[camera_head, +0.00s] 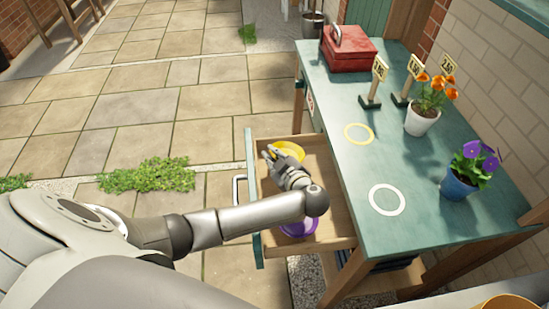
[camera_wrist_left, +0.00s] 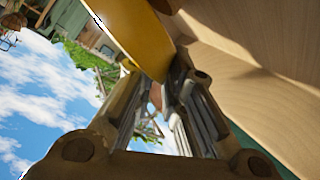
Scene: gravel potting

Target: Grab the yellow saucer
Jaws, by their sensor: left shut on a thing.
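The yellow saucer (camera_head: 291,147) is in the open drawer (camera_head: 332,203), near its far end. My left gripper (camera_head: 272,154) reaches into the drawer and is shut on the saucer's rim. In the left wrist view the yellow saucer (camera_wrist_left: 138,35) fills the top middle, tilted, with its edge between the fingertips of my left gripper (camera_wrist_left: 160,84). My arm and gripper hide part of the saucer in the head view. My right gripper is not in view.
A purple saucer (camera_head: 299,226) lies in the drawer's near part. The green bench (camera_head: 395,165) has a yellow ring (camera_head: 359,134), a white ring (camera_head: 387,200), two potted flowers, number signs and a red toolbox (camera_head: 349,48). Paving left of the drawer is open.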

